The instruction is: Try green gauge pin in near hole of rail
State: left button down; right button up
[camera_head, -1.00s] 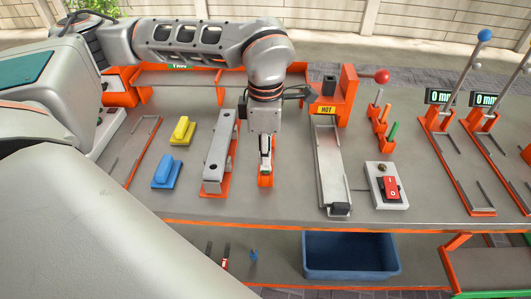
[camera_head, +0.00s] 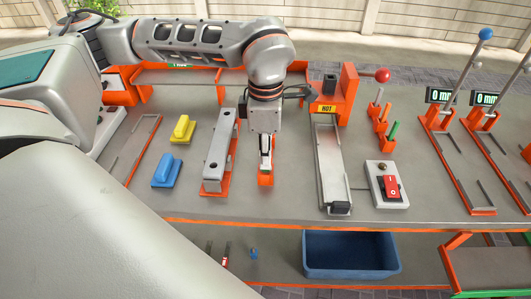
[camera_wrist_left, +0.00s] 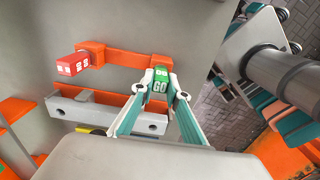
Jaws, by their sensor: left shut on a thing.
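The green gauge pin (camera_wrist_left: 160,79), with GO on its block, sits between the fingertips of my left gripper (camera_wrist_left: 160,92) in the left wrist view. My left gripper (camera_head: 265,168) is shut on it and points down at the orange gauge holder (camera_head: 265,180). The pin is at one end of the holder (camera_wrist_left: 125,57); I cannot tell whether it still sits in it. A red gauge block (camera_wrist_left: 72,63) is at the other end. The grey rail (camera_head: 217,157), with round holes in its top, lies just left of the gripper and also shows in the left wrist view (camera_wrist_left: 100,116). My right gripper is not in view.
A yellow block (camera_head: 182,130) and a blue block (camera_head: 165,172) lie left of the rail. A metal channel (camera_head: 329,165), a red switch box (camera_head: 387,187) and a stand with coloured pegs (camera_head: 384,136) are to the right. A blue bin (camera_head: 350,270) is below the front edge.

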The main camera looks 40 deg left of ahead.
pick_arm(q)
jog(key=c, duration=1.9)
grip_release()
notch_tip(320, 180, up, 12)
